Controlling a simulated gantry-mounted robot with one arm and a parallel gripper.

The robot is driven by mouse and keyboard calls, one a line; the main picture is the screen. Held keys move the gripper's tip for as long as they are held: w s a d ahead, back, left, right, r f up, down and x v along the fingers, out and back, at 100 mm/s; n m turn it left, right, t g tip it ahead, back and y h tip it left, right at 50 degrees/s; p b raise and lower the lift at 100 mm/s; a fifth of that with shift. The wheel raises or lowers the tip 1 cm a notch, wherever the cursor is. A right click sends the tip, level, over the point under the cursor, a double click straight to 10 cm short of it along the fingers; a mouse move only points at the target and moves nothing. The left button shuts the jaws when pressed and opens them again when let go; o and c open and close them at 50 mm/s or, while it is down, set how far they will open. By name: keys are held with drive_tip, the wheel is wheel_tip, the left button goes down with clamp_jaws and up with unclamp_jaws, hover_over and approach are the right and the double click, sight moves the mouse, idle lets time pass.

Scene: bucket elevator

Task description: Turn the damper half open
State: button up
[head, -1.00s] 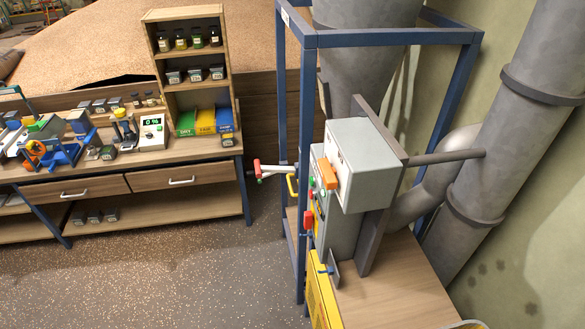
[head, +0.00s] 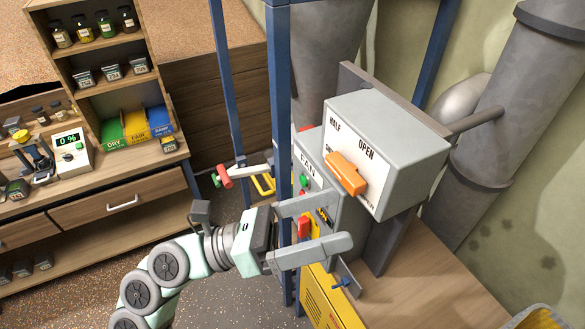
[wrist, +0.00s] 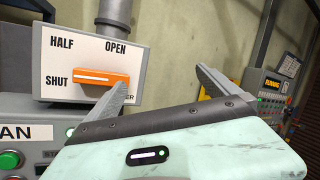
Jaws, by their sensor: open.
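The damper is an orange handle (head: 346,174) on the white front plate of a grey box (head: 400,140). In the wrist view the handle (wrist: 88,78) lies nearly level, with its left end at the word SHUT. HALF is at the plate's upper left and OPEN at its top right. My gripper (head: 338,220) is open and empty, below and in front of the handle in the head view. In the wrist view my gripper's jaws (wrist: 162,80) are apart, to the right of the handle and not around it. The handle partly hides the lettering.
Below the box is a FAN panel (head: 312,180) with green and red buttons. A blue frame post (head: 281,120) stands just left of it. A red-ended lever (head: 223,176) sticks out left. A shelf bench (head: 110,195) stands at left; open floor lies between.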

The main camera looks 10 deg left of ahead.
drive_tip(key=a+t+y, duration=0.1)
drive_tip(key=m+t+y+b, duration=0.1)
drive_tip(key=t+y+b, duration=0.2)
drive_tip(key=t+y, duration=0.15)
approach(338, 174)
drive_tip(key=shift+g+y, duration=0.25)
drive_tip(key=shift+g, duration=0.2)
drive_tip(key=x, duration=0.3)
drive_tip(key=p+x, duration=0.1)
drive_tip(key=x, duration=0.2)
drive_tip(key=r+p+x, duration=0.1)
drive_tip(key=x, duration=0.2)
drive_tip(key=shift+w+d+r, duration=0.1)
drive_tip(key=shift+w+d, duration=0.05)
drive_tip(key=shift+w, duration=0.1)
drive_tip(key=shift+c, duration=0.6)
drive_tip(key=c, duration=1.2)
